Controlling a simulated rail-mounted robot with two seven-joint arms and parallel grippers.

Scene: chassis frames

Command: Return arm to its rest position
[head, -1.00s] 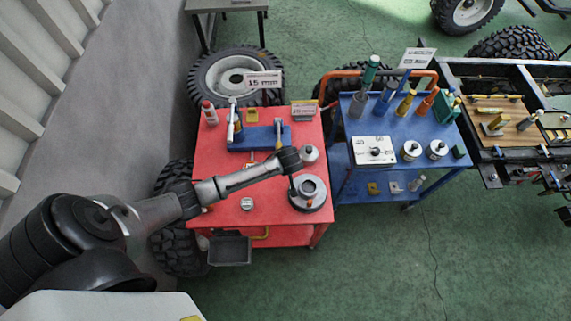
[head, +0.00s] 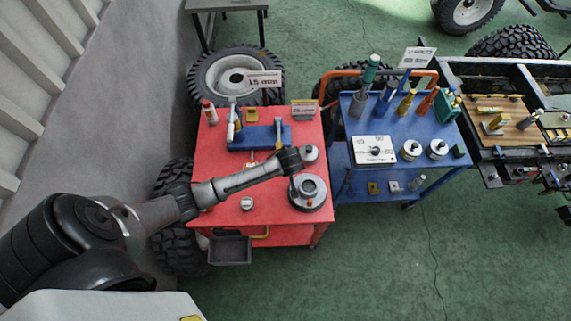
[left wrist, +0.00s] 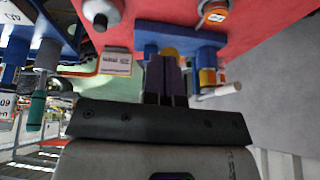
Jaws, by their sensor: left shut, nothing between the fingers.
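My left arm (head: 245,179) comes in from the left and reaches over the red cart (head: 222,146). Its dark wrist end is above the right part of the cart top, near the round grey metal part (head: 316,184). In the left wrist view my left gripper (left wrist: 167,62) has its two dark fingers together with nothing between them. Behind the fingers is the blue holder (left wrist: 197,38), which also shows in the head view (head: 262,143). The fingertips are hard to make out in the head view. My right gripper is not in view.
A blue cart (head: 345,118) with bottles, cylinders and a white plate (head: 374,150) stands right of the red cart. A dark tray (head: 230,250) hangs at the red cart's front. Tyres (head: 236,75) stand behind. The green floor (head: 370,270) in front is clear.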

